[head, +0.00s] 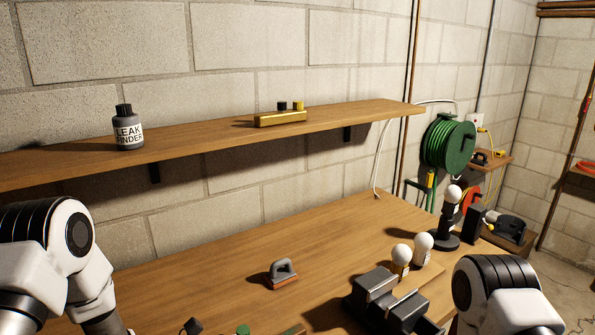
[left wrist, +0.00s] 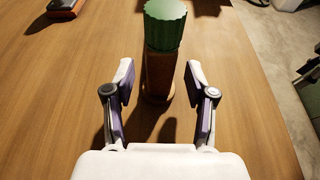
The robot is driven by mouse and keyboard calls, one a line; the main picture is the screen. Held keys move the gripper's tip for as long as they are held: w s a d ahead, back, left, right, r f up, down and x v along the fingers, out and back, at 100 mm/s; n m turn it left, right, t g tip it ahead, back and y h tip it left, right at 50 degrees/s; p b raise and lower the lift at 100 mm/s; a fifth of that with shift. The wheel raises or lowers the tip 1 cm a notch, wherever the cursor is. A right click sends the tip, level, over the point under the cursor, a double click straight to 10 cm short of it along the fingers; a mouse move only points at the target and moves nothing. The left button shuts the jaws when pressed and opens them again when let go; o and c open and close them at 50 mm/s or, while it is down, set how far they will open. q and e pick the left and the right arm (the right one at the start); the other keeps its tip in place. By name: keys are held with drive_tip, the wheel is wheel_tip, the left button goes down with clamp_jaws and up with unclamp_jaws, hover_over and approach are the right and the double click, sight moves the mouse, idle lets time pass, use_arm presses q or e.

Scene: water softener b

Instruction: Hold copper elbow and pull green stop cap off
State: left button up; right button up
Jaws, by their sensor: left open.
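The green stop cap (left wrist: 165,25) is a ribbed cap on top of the upright, brown copper elbow (left wrist: 160,74) in the left wrist view. A green top at the bottom edge of the head view (head: 242,330) looks like the same cap. My left gripper (left wrist: 162,78) is open, with one finger on each side of the copper piece and a visible gap on both sides. How far the fingertips reach along it is hard to tell. The elbow's bend cannot be made out. My right arm shows at the lower right, but its gripper is out of view.
A grey-handled brush-like tool (head: 282,272) lies on the wooden bench (head: 220,270). A dark vise (head: 380,290) and white bulbs (head: 402,254) stand to the right. A shelf (head: 210,137) above holds a Leak Finder bottle (head: 128,130) and a brass level-like bar (head: 281,118).

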use_arm(q)
drive_tip(key=v, duration=1.2)
